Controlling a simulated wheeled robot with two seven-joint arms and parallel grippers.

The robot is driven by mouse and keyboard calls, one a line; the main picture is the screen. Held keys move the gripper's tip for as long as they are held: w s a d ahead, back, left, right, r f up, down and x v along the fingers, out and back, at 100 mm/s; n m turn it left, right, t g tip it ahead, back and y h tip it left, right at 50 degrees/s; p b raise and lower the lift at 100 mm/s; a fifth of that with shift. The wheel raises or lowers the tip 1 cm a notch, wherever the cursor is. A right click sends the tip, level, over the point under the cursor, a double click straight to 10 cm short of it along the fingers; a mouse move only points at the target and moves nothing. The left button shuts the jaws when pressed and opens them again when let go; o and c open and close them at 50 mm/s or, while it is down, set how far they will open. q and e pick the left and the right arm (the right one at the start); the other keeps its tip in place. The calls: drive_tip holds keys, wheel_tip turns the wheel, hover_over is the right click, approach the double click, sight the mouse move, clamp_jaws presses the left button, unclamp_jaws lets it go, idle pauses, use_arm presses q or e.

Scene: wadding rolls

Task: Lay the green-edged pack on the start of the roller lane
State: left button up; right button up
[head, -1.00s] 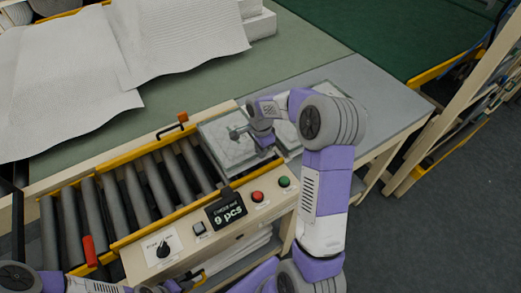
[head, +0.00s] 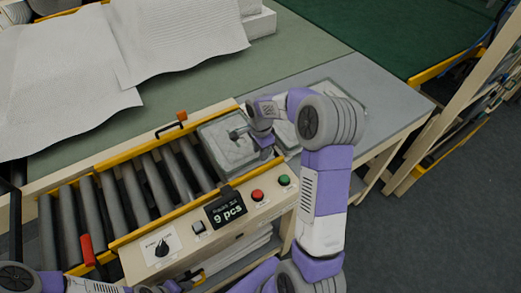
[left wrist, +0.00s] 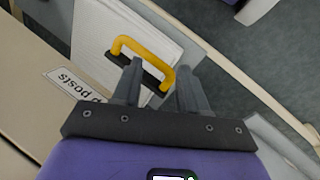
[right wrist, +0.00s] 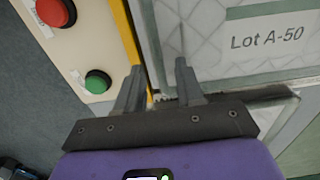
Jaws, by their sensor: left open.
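A grey, plastic-wrapped pack (head: 222,150) lies at the right end of the roller lane (head: 130,195), its edge tint hard to tell in the head view. In the right wrist view a pack (right wrist: 210,40) has a grey-green border and a label reading Lot A-50. My right gripper (head: 253,143) is right over the lane-end pack, its fingers apart at the pack's side by the yellow rail. Whether they touch it is hidden. My left gripper (left wrist: 160,75) is open, with a yellow handle (left wrist: 145,55) seen beyond its fingers.
Another wrapped pack (head: 288,135) lies on the grey table (head: 385,105), partly behind my right arm. The control box shows a display (head: 226,212) reading 9 pcs, with red (head: 257,196) and green (head: 284,180) buttons. White wadding sheets (head: 60,75) cover the green table behind the lane.

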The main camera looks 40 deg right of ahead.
drive_tip(key=shift+r+p, duration=0.4)
drive_tip(key=shift+r, duration=0.1)
wheel_tip(320, 180, up, 12)
drive_tip(key=p, duration=0.1)
drive_tip(key=shift+r, duration=0.1)
idle(0.4)
